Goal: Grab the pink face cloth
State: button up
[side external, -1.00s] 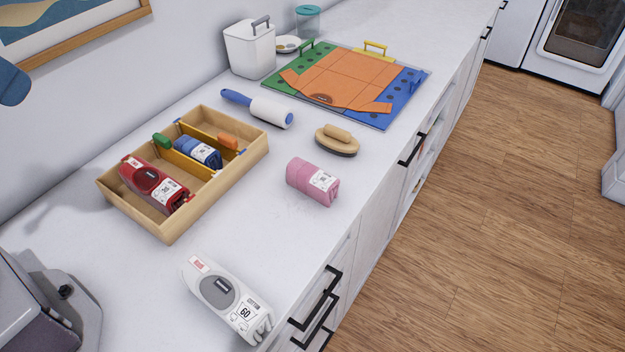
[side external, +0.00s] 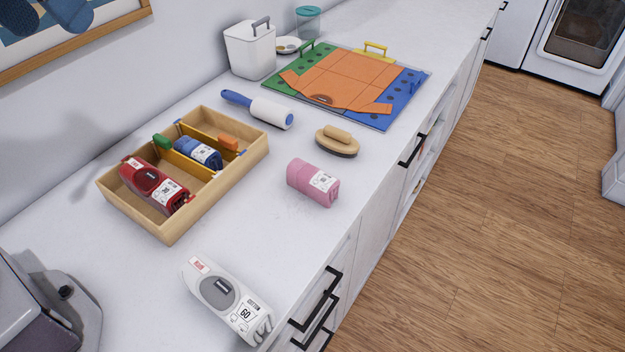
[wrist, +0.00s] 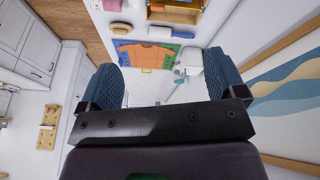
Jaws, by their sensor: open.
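In the side view, the blue fingertips (side external: 45,17) show at the upper left, in front of the wall picture, high above the counter and well away from the cloth.
A divided wooden box (side external: 180,228) holds red and blue cloth rolls. A brush (side external: 338,143), lint roller (side external: 268,111), white bin (side external: 249,50) and folding board (side external: 407,92) with an orange shirt (side external: 340,78) stand behind. A white-grey packet (side external: 225,295) lies in front. Counter around the cloth is clear.

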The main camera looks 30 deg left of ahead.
jog(key=w+d+f+n+g+y, duration=0.1)
jog(key=w+n, duration=0.2)
jog(key=w, duration=0.4)
jog(key=w+d+f+n+g+y, duration=0.1)
jog(key=w+d+n, duration=0.1)
jog(key=w, duration=0.4)
jog(key=n+y, duration=0.7)
send_over(319, 181)
jog(key=w, duration=0.1)
notch_tip(319, 181, down, 17)
jog(key=s+d+f+n+t+y, duration=0.25)
jog(key=s+d+f, duration=0.25)
jog(key=d+f, duration=0.5)
jog(key=shift+m+t, duration=0.35)
jog(key=shift+t, duration=0.1)
jog(key=x, duration=0.9)
jog(key=f+x, duration=0.1)
jog(key=x, duration=0.4)
jog(key=shift+s+d, duration=0.1)
jog(key=shift+s, duration=0.25)
jog(key=c, duration=1.1)
